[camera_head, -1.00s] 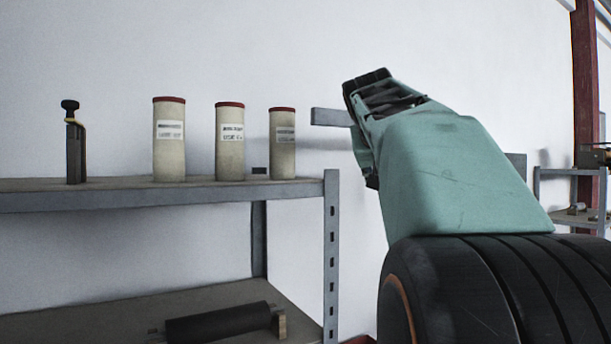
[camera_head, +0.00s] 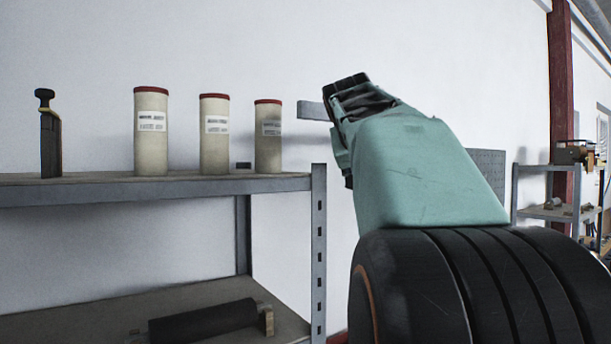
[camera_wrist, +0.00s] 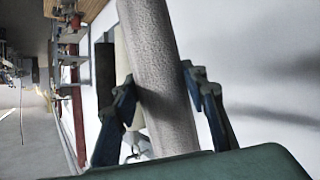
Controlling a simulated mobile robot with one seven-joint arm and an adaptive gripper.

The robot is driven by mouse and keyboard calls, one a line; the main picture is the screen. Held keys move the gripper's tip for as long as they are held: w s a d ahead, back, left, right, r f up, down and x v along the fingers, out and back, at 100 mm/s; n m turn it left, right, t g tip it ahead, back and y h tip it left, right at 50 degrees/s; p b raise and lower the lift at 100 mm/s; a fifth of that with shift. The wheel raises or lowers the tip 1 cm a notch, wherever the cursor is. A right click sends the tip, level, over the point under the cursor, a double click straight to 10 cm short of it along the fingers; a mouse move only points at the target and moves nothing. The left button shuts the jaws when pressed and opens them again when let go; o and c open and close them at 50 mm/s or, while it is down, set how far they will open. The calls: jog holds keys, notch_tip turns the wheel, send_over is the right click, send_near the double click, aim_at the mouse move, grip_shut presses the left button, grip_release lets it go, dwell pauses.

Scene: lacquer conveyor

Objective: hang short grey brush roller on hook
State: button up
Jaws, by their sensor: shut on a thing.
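In the wrist view, the grey roller (camera_wrist: 165,105) is a long speckled grey cylinder, slightly tilted. My gripper (camera_wrist: 158,76) is shut on it, with one dark finger on each side. The roller's ends are not visible. In the head view, my gripper (camera_head: 358,92) is raised in front of the wall, and my arm hides the roller. A grey bar (camera_head: 312,110) on the wall shows just left of my gripper. I cannot make out a hook. A grey perforated panel (camera_head: 488,165) shows partly behind my arm.
A grey shelf (camera_head: 230,184) at left holds several beige red-capped canisters (camera_head: 214,140) and a dark upright tool (camera_head: 50,145). A black roller (camera_head: 203,322) lies on the lower shelf. A red post (camera_head: 561,90) and another shelf (camera_head: 545,212) stand at right.

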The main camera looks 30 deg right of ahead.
jog(key=shift+r, duration=0.1)
jog(key=o, duration=1.4)
jog(key=shift+o, duration=0.2)
